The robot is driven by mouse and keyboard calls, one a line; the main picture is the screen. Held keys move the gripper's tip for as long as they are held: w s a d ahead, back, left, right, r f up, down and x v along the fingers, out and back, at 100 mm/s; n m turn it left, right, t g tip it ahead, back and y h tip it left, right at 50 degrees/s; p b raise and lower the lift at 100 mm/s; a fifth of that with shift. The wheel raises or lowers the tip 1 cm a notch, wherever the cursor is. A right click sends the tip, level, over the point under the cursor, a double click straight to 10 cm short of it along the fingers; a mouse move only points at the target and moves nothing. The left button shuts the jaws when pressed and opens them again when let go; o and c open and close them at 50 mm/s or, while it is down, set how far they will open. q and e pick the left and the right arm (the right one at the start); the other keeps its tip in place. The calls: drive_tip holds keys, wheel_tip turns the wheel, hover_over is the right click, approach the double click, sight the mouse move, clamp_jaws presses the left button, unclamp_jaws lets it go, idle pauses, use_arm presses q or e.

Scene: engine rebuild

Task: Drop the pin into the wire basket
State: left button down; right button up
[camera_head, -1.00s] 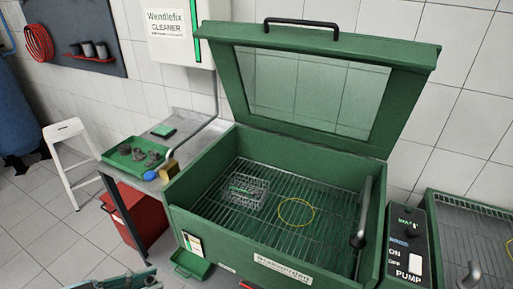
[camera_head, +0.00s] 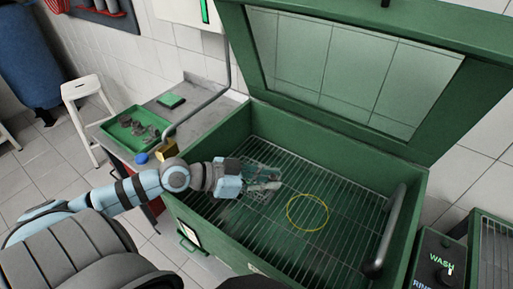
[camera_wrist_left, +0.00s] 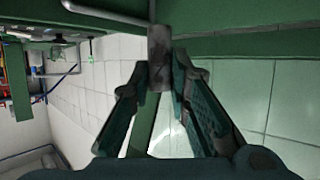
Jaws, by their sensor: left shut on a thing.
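The wire basket (camera_head: 259,194) stands on the rack inside the open green washer, at its left side. My left gripper (camera_head: 272,180) is over the basket and hides part of it. In the left wrist view my left gripper (camera_wrist_left: 160,75) is shut on a short grey cylinder, the pin (camera_wrist_left: 160,44), held between its fingertips. The pin is too small to make out clearly in the head view. My right gripper is not in view.
The green washer tub (camera_head: 215,232) has its windowed lid (camera_head: 345,65) raised behind. A yellow ring (camera_head: 308,228) lies on or just above the rack right of the basket. A grey handle (camera_head: 386,232) is at the tub's right. A green tray (camera_head: 112,130) with grey parts sits on the left bench.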

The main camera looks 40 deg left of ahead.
use_arm(q)
drive_tip(key=w+a+f+n+t+y+b, duration=0.1)
drive_tip(key=w+a+f+n+y+b, duration=0.1)
drive_tip(key=w+a+f+n+y, duration=0.55)
drive_tip(key=w+a+f+n+t+y+b, duration=0.25)
drive_tip(key=w+a+f, duration=0.35)
drive_tip(key=a, duration=0.4)
drive_tip(key=shift+g+y, duration=0.25)
drive_tip(key=shift+y, duration=0.25)
drive_tip(key=f+b, duration=0.1)
drive_tip(key=b, duration=0.1)
drive_tip(key=f+b, duration=0.3)
drive_tip(key=shift+w+a+f+b, duration=0.1)
drive_tip(key=shift+w+f+b, duration=0.15)
drive_tip(key=shift+f+b, duration=0.15)
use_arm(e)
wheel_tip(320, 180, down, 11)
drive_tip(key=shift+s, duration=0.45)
use_arm(q)
drive_tip(key=c, duration=1.4)
unclamp_jaws()
drive_tip(key=shift+c, duration=0.2)
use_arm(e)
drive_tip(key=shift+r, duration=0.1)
